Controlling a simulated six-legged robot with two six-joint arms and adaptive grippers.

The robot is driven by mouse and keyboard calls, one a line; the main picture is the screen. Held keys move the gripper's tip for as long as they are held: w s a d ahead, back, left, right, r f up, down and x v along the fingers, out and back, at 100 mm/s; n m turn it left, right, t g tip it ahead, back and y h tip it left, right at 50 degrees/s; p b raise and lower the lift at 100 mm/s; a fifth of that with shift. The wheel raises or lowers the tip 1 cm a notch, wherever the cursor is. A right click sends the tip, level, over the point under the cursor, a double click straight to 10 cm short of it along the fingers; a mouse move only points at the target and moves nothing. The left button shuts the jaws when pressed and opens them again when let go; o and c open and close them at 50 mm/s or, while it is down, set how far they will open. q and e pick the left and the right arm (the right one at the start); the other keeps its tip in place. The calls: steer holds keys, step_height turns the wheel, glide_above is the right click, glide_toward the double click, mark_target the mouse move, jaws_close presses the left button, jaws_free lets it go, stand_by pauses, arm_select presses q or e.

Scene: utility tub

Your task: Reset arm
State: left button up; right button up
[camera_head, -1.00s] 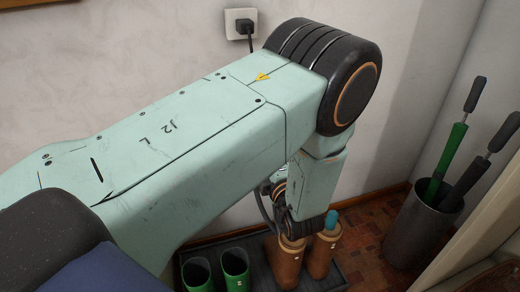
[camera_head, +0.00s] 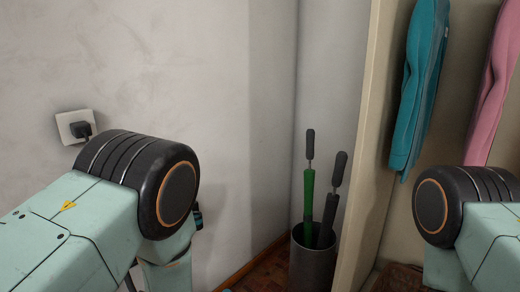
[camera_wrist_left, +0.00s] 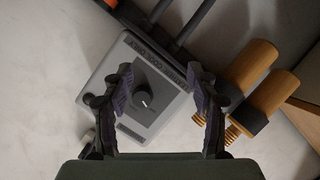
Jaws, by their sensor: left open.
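My left arm (camera_head: 70,235) comes in from the left in the head view, its dark round elbow joint in front of the wall. Its gripper cannot be made out there. In the left wrist view my left gripper (camera_wrist_left: 161,78) is open, its two purple-padded fingers spread with nothing held between them. Behind the fingers is a grey box (camera_wrist_left: 112,82) with a black dial (camera_wrist_left: 145,100). How far the box is from the fingertips I cannot tell. My right arm (camera_head: 490,235) shows at the right edge of the head view. Its gripper is out of view.
A dark bin (camera_head: 312,265) holds a green umbrella (camera_head: 308,195) and a dark umbrella (camera_head: 329,210) in the corner. A teal garment (camera_head: 418,90) and a pink garment (camera_head: 492,90) hang at the right. A wall socket (camera_head: 72,125) holds a plug. Two brass-coloured cylinders (camera_wrist_left: 255,65) lie beside the box.

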arm_select(q)
steer(key=s+d+f+m+g+h+p, duration=0.1)
steer(key=s+f+m+g+h+p, duration=0.2)
steer(key=s+m, duration=0.45)
steer(key=s+d+f+m+g+h, duration=0.2)
steer(key=s+f+m+g+h, duration=0.25)
steer(key=s, duration=0.55)
steer(key=s+d+r+m+g+h+p, duration=0.1)
steer(key=s+r+m+g+p, duration=0.1)
steer(key=s, duration=1.5)
steer(key=shift+s+d+m+g+p, duration=0.2)
steer(key=shift+d+m+g+p, duration=0.2)
steer(key=shift+m+g+p, duration=0.7)
